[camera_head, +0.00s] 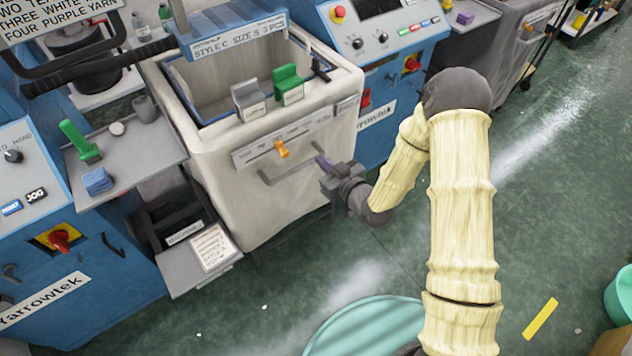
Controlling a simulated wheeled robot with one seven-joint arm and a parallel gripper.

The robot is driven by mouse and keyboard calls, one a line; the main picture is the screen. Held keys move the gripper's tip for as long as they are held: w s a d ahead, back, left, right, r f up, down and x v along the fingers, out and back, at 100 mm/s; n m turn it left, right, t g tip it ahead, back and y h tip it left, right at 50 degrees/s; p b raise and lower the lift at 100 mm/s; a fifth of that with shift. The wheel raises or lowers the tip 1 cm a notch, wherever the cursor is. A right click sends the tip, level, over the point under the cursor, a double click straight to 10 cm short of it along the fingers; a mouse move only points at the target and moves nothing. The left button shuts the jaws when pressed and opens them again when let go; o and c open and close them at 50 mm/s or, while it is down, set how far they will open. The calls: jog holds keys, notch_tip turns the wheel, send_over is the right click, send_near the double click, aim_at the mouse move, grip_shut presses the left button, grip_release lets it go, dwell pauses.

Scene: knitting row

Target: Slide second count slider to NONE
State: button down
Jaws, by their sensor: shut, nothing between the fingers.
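The slider is an orange knob (282,149) on a pale grey label strip (305,136) across the front of a white fabric-lined bin. My gripper (321,163) is shut and empty. Its tips are to the right of the knob and slightly lower, close to the bin's front and apart from the knob in the picture. I cannot tell whether the tips touch the bin.
A grey bar handle (275,179) runs below the strip, close to my gripper. Grey and green blocks (287,84) stand on the bin's rim. A side shelf (150,148) with small items is at left. Blue machines flank the bin. The green floor at right is mostly open.

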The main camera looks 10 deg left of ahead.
aim_at(288, 140)
jog(key=shift+s+a+f+t+y+b, duration=0.25)
jog(key=shift+s+a+f+y, duration=0.1)
jog(key=shift+a+f+y, duration=0.2)
jog(key=shift+s+a+f+t+y+b, duration=0.2)
jog(key=shift+s+a+f+y, duration=0.15)
jog(key=shift+a+f+y, duration=0.15)
jog(key=shift+d, duration=0.1)
jog(key=x, duration=0.6)
jog(key=b+x, duration=0.1)
jog(key=x, duration=0.2)
jog(key=shift+w+a+f, duration=0.2)
jog(key=shift+f, duration=0.05)
jog(key=shift+w+a+r, duration=0.1)
jog(key=shift+w+a, duration=0.05)
jog(key=shift+a, duration=0.05)
